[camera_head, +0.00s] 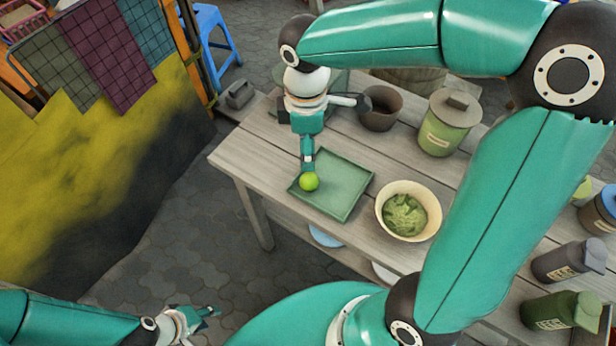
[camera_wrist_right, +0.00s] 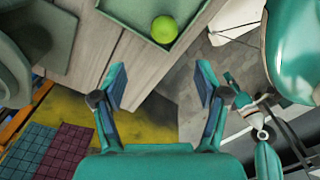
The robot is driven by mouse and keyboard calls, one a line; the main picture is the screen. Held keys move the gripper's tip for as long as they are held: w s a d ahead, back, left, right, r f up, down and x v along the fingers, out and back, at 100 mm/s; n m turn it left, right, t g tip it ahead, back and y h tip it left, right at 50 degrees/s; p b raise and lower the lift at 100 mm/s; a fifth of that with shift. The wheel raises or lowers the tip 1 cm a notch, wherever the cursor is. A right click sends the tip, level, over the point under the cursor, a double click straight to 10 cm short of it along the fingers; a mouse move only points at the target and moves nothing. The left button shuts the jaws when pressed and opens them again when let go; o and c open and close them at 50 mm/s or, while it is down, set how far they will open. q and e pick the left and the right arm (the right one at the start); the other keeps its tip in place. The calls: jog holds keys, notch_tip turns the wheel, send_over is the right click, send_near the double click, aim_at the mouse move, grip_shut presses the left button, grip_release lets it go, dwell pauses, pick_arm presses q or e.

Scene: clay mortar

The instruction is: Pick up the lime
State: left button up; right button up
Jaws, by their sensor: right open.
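The lime (camera_head: 309,182) is a bright green ball on the left corner of the green square tray (camera_head: 345,205). It also shows at the top of the right wrist view (camera_wrist_right: 164,29), near the tray's rim (camera_wrist_right: 135,28). My right gripper (camera_head: 307,166) is just above and behind the lime in the head view. In the right wrist view its two fingers (camera_wrist_right: 163,82) are spread and empty, with the lime ahead of the gap between them. My left gripper (camera_head: 205,313) is low at the left, away from the table; its opening is too small to judge.
The wooden table (camera_head: 265,160) carries a bowl of green leaves (camera_head: 405,213) right of the tray. A dark brown pot (camera_head: 380,108) and a lidded green jar (camera_head: 447,125) stand behind. Several containers, including a dark green one (camera_head: 560,310), fill the right side.

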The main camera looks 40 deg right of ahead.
aim_at(308, 176)
notch_tip(308, 176, down, 6)
jog(key=shift+a+f, duration=0.1)
jog(key=shift+s+f+b, duration=0.15)
jog(key=shift+f+b, duration=0.05)
jog(key=shift+f, duration=1.15)
jog(key=shift+s+f+b, duration=0.15)
jog(key=shift+f+b, duration=0.05)
jog(key=shift+f, duration=1.1)
jog(key=shift+c, duration=0.4)
jog(key=c, duration=1.1)
jog(key=shift+r, duration=0.15)
jog(key=shift+c, duration=0.2)
